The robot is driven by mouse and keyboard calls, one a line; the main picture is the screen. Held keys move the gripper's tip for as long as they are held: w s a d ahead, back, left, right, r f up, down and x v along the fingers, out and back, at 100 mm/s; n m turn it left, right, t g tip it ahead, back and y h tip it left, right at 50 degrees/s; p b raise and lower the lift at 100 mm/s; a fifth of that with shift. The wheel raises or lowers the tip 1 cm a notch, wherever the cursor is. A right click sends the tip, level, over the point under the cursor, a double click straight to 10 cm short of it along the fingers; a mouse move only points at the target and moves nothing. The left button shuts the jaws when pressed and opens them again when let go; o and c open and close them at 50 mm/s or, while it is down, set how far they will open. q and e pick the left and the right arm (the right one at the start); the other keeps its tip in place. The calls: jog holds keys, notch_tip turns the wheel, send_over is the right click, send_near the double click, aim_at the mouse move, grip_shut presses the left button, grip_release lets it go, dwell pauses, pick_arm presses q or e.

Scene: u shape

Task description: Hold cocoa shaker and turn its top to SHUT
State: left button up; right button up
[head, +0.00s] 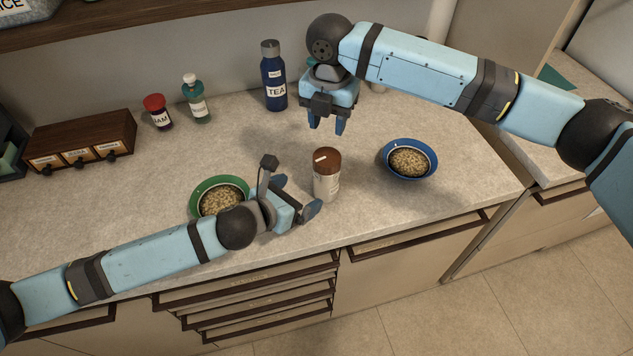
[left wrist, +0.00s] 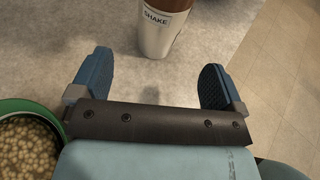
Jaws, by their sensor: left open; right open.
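The cocoa shaker (head: 326,180) stands upright on the counter, with a pale body and a brown top (head: 327,159) bearing a light mark. In the left wrist view the shaker (left wrist: 158,30) shows the word SHAKE near its top edge, and its upper end is cut off. My left gripper (head: 299,197) is open, just left of the shaker and apart from it. In the left wrist view its fingers (left wrist: 152,85) are spread, with bare counter between them. My right gripper (head: 326,122) is open, pointing down above and behind the shaker, not touching it.
A green bowl (head: 194,201) of grains is beside my left gripper; a blue bowl (head: 432,158) of grains is to the right. A TEA bottle (head: 273,78), a green bottle (head: 197,100), a jam jar (head: 157,112) and a small drawer box (head: 80,140) stand behind. The counter's front edge is near.

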aim_at(318, 184)
pick_arm(q)
jog(key=x, duration=1)
jog(key=shift+d+f, duration=0.1)
jog(key=shift+f, duration=0.05)
jog(key=c, duration=1.3)
jog(key=shift+o, duration=0.2)
